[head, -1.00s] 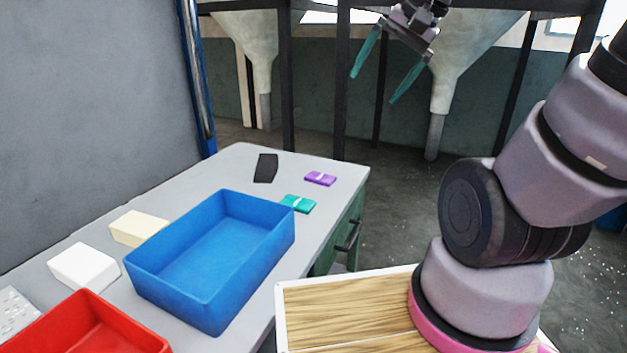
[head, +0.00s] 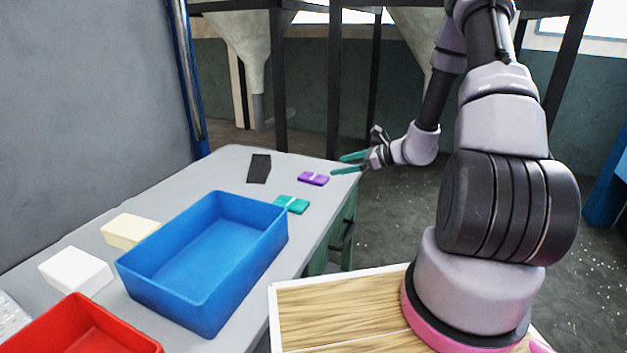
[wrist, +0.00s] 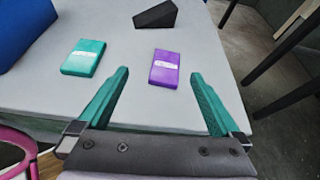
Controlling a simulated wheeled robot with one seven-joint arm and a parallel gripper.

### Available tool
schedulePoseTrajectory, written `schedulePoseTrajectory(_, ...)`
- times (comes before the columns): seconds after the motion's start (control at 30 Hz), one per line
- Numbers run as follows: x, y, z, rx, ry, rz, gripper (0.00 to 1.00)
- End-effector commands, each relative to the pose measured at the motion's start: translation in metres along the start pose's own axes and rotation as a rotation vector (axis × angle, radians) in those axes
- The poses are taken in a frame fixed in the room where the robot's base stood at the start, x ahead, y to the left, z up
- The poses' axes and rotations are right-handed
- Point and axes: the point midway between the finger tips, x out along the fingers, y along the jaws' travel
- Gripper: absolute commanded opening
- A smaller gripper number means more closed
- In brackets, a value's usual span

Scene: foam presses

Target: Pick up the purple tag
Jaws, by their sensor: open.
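The purple tag (head: 313,179) is a small flat block with a pale label, lying on the grey table near its far right edge. In the wrist view the purple tag (wrist: 164,69) lies ahead of my gripper (wrist: 160,88), roughly centred between the fingers but beyond their tips. My gripper (head: 345,164) has teal fingers, open and empty, at the table's right edge, to the right of the tag in the head view. Nothing hides the tag.
A teal tag (head: 291,204) lies near the purple one. A dark wedge (head: 259,168) stands behind. A blue bin (head: 150,281), a red bin (head: 140,343), a cream block (head: 129,231) and a white block (head: 75,270) share the table (head: 222,165). Dark frame legs (head: 334,90) stand beyond.

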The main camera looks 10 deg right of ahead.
Motion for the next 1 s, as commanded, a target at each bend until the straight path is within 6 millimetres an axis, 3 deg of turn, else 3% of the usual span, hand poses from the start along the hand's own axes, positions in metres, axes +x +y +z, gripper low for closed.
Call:
schedulePoseTrajectory(0.1,0.006,-0.006,-0.024,0.078,-0.010,-0.043,1.00)
schedulePoseTrajectory(0.2,0.012,-0.009,-0.032,0.102,-0.013,-0.058,1.00)
schedulePoseTrajectory(0.5,0.056,-0.012,-0.032,0.105,-0.013,-0.060,1.00)
schedulePoseTrajectory(0.77,0.073,-0.013,-0.030,0.104,-0.013,-0.060,1.00)
schedulePoseTrajectory(1.0,0.108,-0.014,-0.028,0.104,-0.014,-0.060,1.00)
